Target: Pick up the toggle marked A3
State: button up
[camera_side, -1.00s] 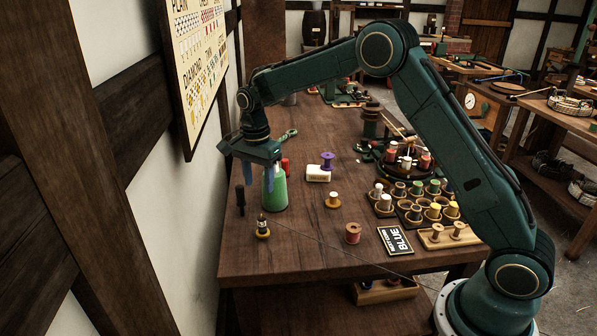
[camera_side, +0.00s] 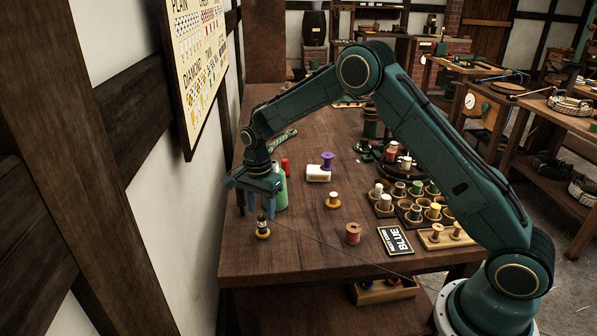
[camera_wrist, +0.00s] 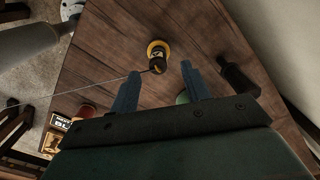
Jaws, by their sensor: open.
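A small dark toggle (camera_side: 262,221) with a pale band stands upright on a round yellow base (camera_side: 263,235) near the table's front left. It also shows in the wrist view (camera_wrist: 158,62), just beyond the gap between the fingertips. I cannot read A3 on it. A thin line runs from it to the right in the side view. My gripper (camera_side: 256,210) is open and empty, fingers pointing down, close to the toggle; in the wrist view my gripper (camera_wrist: 160,75) has one finger on each side of the gap. Whether a finger touches it, I cannot tell.
A green cone (camera_side: 281,190) stands right behind my gripper. A dark peg (camera_wrist: 238,78) is close to the right finger in the wrist view.

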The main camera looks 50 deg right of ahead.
aim_at(262, 217)
jog(key=shift+f, duration=0.15)
jog(key=shift+s+a+f, duration=0.1)
jog(key=shift+f, duration=2.4)
grip_shut()
